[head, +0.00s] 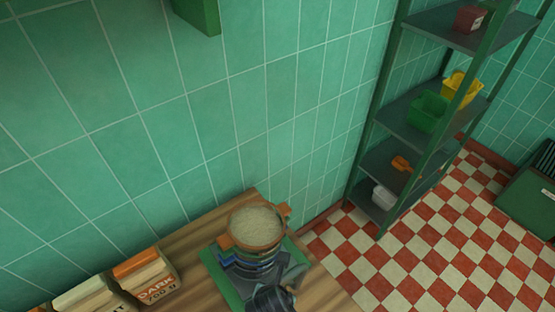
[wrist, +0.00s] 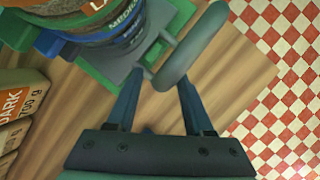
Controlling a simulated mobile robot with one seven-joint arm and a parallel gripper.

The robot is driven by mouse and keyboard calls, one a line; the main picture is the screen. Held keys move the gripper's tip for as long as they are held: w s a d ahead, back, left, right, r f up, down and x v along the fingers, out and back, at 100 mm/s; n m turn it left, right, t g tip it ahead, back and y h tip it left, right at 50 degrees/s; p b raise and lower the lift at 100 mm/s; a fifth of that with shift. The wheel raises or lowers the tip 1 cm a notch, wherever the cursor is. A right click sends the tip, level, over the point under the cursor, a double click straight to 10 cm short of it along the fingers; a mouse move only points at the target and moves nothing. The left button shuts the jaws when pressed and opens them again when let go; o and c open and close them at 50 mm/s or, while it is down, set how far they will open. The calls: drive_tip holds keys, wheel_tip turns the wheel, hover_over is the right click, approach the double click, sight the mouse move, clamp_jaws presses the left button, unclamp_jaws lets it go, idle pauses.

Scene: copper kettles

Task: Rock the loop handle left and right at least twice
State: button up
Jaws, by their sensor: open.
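A stack of round sieves (head: 257,252) stands on a green base (head: 218,273) on the wooden counter, with pale grain in its orange top sieve (head: 256,227). The stack's lower tiers (wrist: 125,30) show labels in the wrist view. A grey-green loop handle (wrist: 196,43) juts from a grey plate at the foot of the stack. My gripper (wrist: 160,82) is open, its two blue fingers on either side of the handle's near end. I cannot tell whether they touch it. In the head view my dark gripper body is at the bottom, and its fingertips are not clear.
Cartons, one marked DARK (head: 153,280), stand to the left on the wooden counter (head: 318,290). A green-tiled wall (head: 190,120) is behind. A shelf rack (head: 425,40) with bins stands at the right on the red-and-white checkered floor (head: 440,245).

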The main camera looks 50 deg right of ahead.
drive_tip(key=shift+x, duration=1.85)
clamp_jaws()
drive_tip(key=shift+a, duration=0.1)
